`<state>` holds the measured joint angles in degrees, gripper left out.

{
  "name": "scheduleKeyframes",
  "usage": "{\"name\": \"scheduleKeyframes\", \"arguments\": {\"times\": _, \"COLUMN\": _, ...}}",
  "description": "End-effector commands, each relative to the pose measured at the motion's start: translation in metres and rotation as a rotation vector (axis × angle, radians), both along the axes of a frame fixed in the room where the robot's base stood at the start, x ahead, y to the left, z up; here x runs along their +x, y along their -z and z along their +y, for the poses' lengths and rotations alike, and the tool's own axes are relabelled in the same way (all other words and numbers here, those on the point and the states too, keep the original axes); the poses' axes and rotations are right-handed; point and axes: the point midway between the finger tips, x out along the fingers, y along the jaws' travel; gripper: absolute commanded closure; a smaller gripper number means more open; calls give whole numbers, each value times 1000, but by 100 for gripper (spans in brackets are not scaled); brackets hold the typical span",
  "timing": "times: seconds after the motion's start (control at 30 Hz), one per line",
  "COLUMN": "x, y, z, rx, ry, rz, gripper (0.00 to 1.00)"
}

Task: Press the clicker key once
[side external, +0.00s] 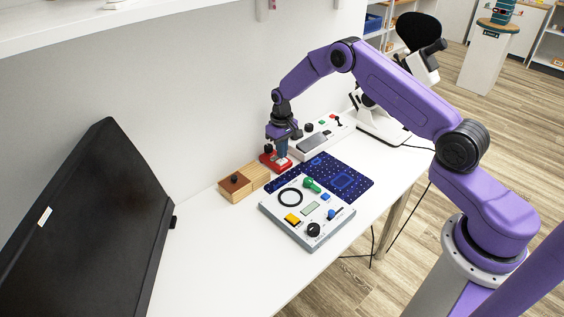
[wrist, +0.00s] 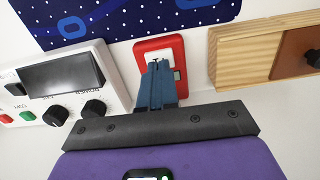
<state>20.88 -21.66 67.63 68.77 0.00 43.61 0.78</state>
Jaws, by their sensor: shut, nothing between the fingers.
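The clicker key, as I take it, is a small red-framed device (side external: 270,160) on the white table by the wall, between the wooden box and the white instrument. In the wrist view its red frame (wrist: 176,42) surrounds a pale centre. My gripper (side external: 282,155) points down over it. In the wrist view the blue-grey fingers of my gripper (wrist: 157,64) are together, with nothing between them. The tips overlap the pale centre and hide part of it. I cannot tell whether they touch it.
A wooden box (side external: 235,188) stands left of the key. A white instrument (side external: 335,130) with a dark screen stands to its right. A starry blue mat (side external: 360,184) and a control panel (side external: 276,211) lie in front. A black monitor (side external: 90,220) is at left.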

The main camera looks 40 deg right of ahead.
Motion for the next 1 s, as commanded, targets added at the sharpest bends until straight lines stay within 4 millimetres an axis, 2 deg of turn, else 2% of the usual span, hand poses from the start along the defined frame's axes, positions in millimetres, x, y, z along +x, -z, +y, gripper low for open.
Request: {"name": "scheduleKeyframes", "arguments": {"times": 1.0, "x": 0, "y": 5, "z": 0, "rx": 0, "ry": 0, "rz": 0, "gripper": 100}}
